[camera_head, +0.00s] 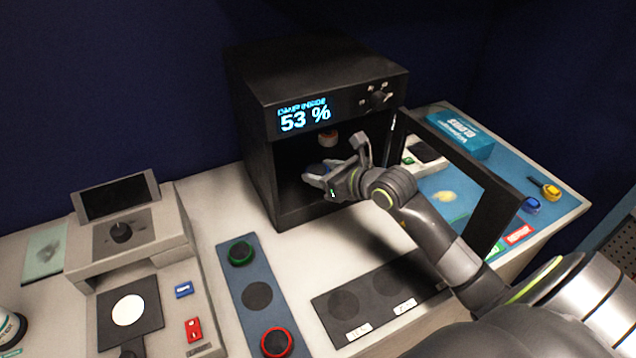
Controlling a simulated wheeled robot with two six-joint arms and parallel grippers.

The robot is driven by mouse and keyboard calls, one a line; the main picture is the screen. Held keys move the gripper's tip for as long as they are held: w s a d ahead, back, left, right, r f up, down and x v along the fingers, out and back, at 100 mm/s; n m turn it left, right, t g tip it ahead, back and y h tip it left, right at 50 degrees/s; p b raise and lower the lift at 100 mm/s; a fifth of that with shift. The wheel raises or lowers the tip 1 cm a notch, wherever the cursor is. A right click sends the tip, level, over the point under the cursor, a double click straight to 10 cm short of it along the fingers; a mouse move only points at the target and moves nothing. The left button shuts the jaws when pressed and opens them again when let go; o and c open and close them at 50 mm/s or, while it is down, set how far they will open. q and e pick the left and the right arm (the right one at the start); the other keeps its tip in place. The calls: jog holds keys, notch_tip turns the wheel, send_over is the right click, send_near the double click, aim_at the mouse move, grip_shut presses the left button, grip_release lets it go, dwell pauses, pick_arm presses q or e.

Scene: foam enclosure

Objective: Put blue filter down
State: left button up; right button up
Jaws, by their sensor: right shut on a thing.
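My right gripper (316,172) reaches through the open front of a black cabinet (262,165) whose display reads 53 %. It is shut on a small bluish thing, which I take to be the blue filter (322,167); the fingers and the shade inside hide most of it. I cannot tell whether it touches the cabinet floor. A blue strip (229,270) on the table holds a green-ringed disc (240,251) and a red-ringed disc (277,342), with a bare dark round spot between them. My left gripper is not in view.
The cabinet's black-framed door (505,205) stands open to the right, beside my right arm. A dark plate (370,297) with round spots lies in front. A grey device (130,240) stands at left. A blue box (455,135) and small blue and yellow items sit at right.

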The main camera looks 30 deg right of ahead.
aim_at(318, 195)
jog(key=shift+w+r, duration=0.15)
jog(key=shift+w, duration=0.9)
notch_tip(318, 195, down, 3)
jog(key=shift+r+p, duration=0.1)
jog(key=shift+p, duration=0.3)
notch_tip(318, 195, down, 4)
jog(key=shift+p, duration=0.35)
jog(key=shift+w, duration=0.1)
jog(key=shift+w+f, duration=0.1)
jog(key=shift+f, duration=0.15)
